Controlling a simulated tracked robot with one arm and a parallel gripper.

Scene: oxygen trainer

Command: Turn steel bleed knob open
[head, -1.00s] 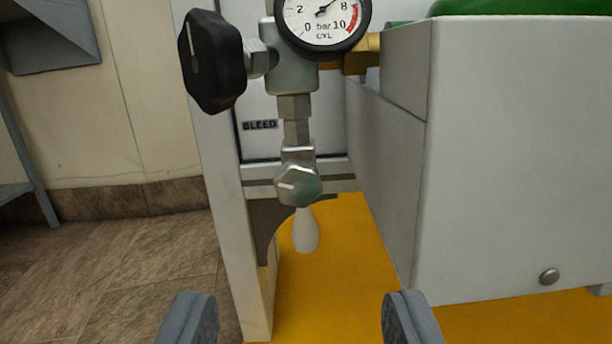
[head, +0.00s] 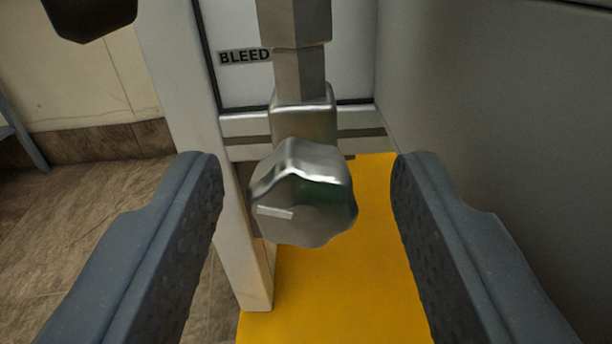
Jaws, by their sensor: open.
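The steel bleed knob (head: 318,212) is a shiny lobed knob on the lower end of a vertical metal fitting (head: 303,118), in the middle of the head view. A pale pointer mark on its face lies nearly level, on its left half. A "BLEED" label (head: 244,56) is on the panel to the upper left. My gripper (head: 308,165) is open, with one grey finger on each side of the knob. A gap shows between each finger and the knob, and nothing is held. How deep the fingers reach relative to the knob is hard to tell.
A black knob (head: 88,12) shows partly at the upper left. A white post (head: 190,130) stands left of the fitting, behind the left finger. A large grey box wall (head: 490,110) is close on the right. A yellow surface (head: 325,300) lies below.

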